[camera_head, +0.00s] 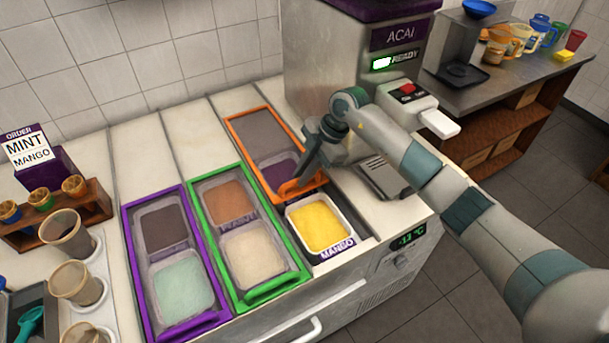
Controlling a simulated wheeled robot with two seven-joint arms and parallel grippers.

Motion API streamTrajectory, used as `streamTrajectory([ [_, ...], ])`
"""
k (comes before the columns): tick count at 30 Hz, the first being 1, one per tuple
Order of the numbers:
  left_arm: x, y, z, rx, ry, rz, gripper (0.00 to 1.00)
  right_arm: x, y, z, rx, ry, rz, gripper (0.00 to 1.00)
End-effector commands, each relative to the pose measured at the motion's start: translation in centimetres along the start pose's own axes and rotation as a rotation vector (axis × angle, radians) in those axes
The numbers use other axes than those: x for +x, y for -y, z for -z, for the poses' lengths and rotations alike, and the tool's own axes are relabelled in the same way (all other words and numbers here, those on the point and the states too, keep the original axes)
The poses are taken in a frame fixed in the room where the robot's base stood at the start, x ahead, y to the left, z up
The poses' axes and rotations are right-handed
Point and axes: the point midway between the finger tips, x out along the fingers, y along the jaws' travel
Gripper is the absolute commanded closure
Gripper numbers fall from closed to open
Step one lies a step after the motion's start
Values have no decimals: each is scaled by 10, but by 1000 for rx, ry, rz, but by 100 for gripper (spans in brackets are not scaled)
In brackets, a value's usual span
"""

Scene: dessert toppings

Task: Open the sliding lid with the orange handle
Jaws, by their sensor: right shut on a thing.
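The orange-framed sliding lid (246,133) lies at the back of its lane on the white counter. Its orange handle (288,190) is at the lid's front end. My right gripper (296,182) reaches in from the right and is shut on the orange handle. In front of the lid, a tub of yellow mango topping (318,226) lies uncovered, with a MANGO label on its front. A dark purple patch shows through the lid's front part. My left gripper is not in view.
A green-framed lid (292,283) and a purple-framed lid (133,262) cover tubs to the left. The ACAI machine (330,55) stands close behind my right gripper. Cups (66,234) and an order sign (26,148) are at the left.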

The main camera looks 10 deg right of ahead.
Motion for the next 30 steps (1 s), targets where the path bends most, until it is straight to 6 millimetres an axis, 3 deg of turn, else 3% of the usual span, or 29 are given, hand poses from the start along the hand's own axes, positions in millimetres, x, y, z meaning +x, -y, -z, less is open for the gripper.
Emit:
streamTrajectory([
  [4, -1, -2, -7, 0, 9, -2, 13, -1, 0, 0, 0, 0, -1, 100],
  [5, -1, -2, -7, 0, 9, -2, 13, -1, 0, 0, 0, 0, -1, 82],
  [7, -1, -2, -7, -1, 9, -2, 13, -1, 0, 0, 0, 0, -1, 68],
  [20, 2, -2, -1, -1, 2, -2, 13, -4, 0, -1, 0, 0, -1, 68],
  [26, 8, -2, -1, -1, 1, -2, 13, -21, 0, -1, 0, 1, -3, 68],
  [30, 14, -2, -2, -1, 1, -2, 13, -42, 0, -2, -1, 2, -4, 68],
])
